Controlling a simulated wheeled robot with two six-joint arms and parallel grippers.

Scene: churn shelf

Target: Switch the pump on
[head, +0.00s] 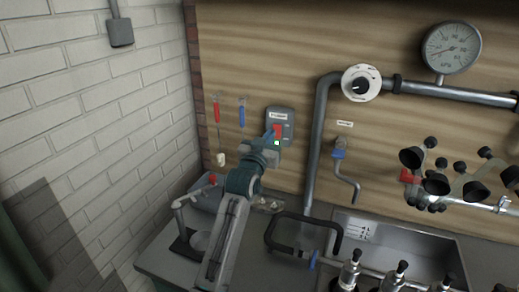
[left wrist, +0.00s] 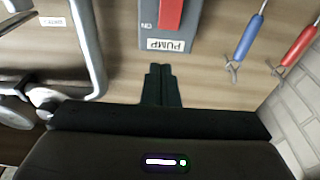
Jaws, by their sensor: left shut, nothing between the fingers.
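The pump switch is a grey box (head: 287,116) with a red lever (head: 277,130) on the wooden back wall. In the left wrist view the box (left wrist: 190,40) is upside down, with a PUMP label (left wrist: 166,45), an ON mark (left wrist: 147,25) and the red lever (left wrist: 170,14), whose end lies beside that mark. The lever's far part is cut off. My left gripper (head: 270,134) is in front of the box; its fingers (left wrist: 160,70) are shut and empty, just off the labelled edge in the wrist view. A small green light shows below the lever. My right gripper is not in view.
Red (head: 217,113) and blue (head: 242,113) tools hang left of the switch, near the brick wall. A grey pipe (head: 319,140) with a white dial (head: 361,83) rises to the right.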

